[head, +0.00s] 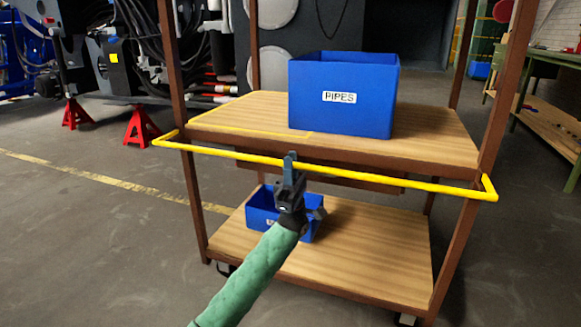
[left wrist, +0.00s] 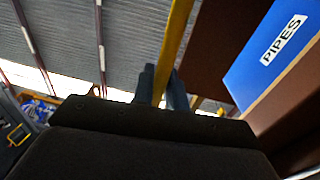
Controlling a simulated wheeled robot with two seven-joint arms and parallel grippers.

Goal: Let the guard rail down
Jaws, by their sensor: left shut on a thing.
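The yellow guard rail (head: 384,178) runs across the front of the wooden cart, a little below the edge of its upper shelf. Its ends bend back toward the cart's brown posts. My left gripper (head: 290,160) is shut on the rail near its middle. In the left wrist view the rail (left wrist: 176,42) passes between the two fingers (left wrist: 164,90). My right gripper is in neither view.
A blue box labelled PIPES (head: 342,95) stands on the upper shelf (head: 430,140). A smaller blue bin (head: 262,207) sits on the lower shelf (head: 370,250), partly behind my left gripper. Brown posts (head: 180,110) rise at the cart's corners. Open floor (head: 90,230) lies to the left.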

